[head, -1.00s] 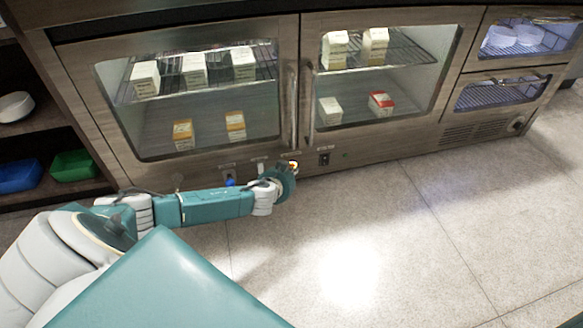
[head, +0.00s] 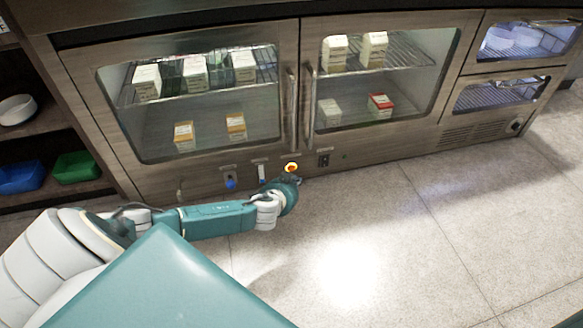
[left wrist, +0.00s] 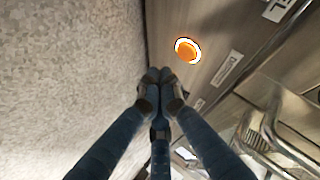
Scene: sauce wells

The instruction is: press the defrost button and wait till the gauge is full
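The round orange button (head: 291,167) with a pale ring sits on the panel strip below the fridge doors. It also shows large and unblocked in the left wrist view (left wrist: 187,51). I cannot read a defrost label on it. A narrow upright white strip with blue at its lower end, seemingly the gauge (head: 262,173), is left of the button; its exact level is too small to read. My left gripper (head: 297,180) is just below the button, apart from it. In the left wrist view its fingertips (left wrist: 160,74) are together and empty. My right gripper is out of view.
A blue knob (head: 230,184) and a dark switch (head: 323,160) flank the button on the panel. Glass doors with upright handles (head: 310,100) stand above, with cartons inside. Shelves with green (head: 77,166) and blue bins are at left. The floor (head: 400,240) is clear.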

